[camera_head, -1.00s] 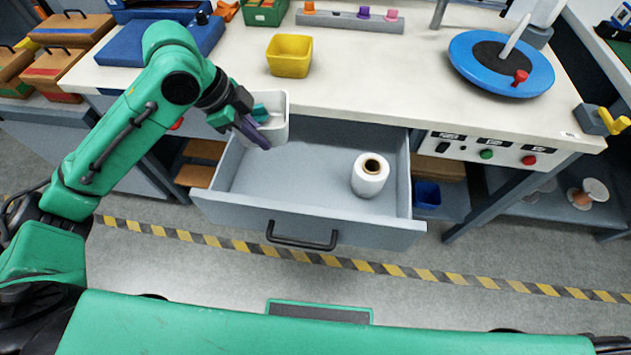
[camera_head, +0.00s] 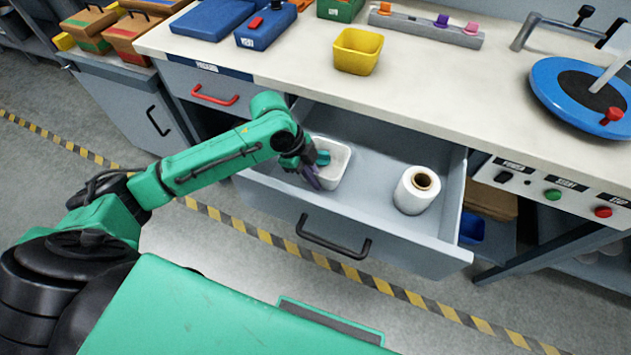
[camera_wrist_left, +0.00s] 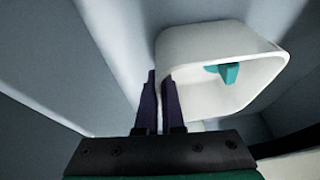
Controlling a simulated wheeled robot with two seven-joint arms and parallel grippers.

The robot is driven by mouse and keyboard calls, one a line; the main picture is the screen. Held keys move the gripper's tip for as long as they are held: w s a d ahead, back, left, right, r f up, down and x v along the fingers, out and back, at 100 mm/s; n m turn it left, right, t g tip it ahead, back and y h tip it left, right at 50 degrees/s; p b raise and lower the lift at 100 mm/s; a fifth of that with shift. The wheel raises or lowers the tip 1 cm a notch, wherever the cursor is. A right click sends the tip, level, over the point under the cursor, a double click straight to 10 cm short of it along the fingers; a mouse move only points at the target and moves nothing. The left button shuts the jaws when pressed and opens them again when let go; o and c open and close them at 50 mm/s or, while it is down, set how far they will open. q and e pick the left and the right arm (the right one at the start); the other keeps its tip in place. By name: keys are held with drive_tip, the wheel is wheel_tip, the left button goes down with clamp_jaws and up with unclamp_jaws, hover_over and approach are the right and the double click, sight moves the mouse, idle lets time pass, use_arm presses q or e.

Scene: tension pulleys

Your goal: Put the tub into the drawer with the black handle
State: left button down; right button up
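The white tub (camera_head: 337,174) is inside the outline of the open grey drawer (camera_head: 405,247), at its left end. A small teal thing is in the tub. The drawer's black handle (camera_head: 333,237) is on its front. My left gripper (camera_head: 313,180) is at the tub's near left side. In the left wrist view its two dark purple fingers (camera_wrist_left: 160,100) are close together on the wall of the tub (camera_wrist_left: 205,40). Whether the tub's base touches the drawer floor is hidden. My right gripper is not in view.
A white roll (camera_head: 417,190) stands in the right part of the drawer, with free floor between it and the tub. A closed drawer with a red handle (camera_head: 215,96) is to the left. A yellow bin (camera_head: 357,51) stands on the worktop (camera_head: 450,105) above.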

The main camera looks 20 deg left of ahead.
use_arm(q)
drive_tip(key=shift+f, duration=0.6)
drive_tip(key=c, duration=1)
unclamp_jaws()
drive_tip(key=shift+c, duration=0.2)
drive_tip(key=p+v, duration=0.1)
drive_tip(key=v, duration=1.1)
drive_tip(key=shift+r+p, duration=0.15)
drive_tip(key=shift+p, duration=0.2)
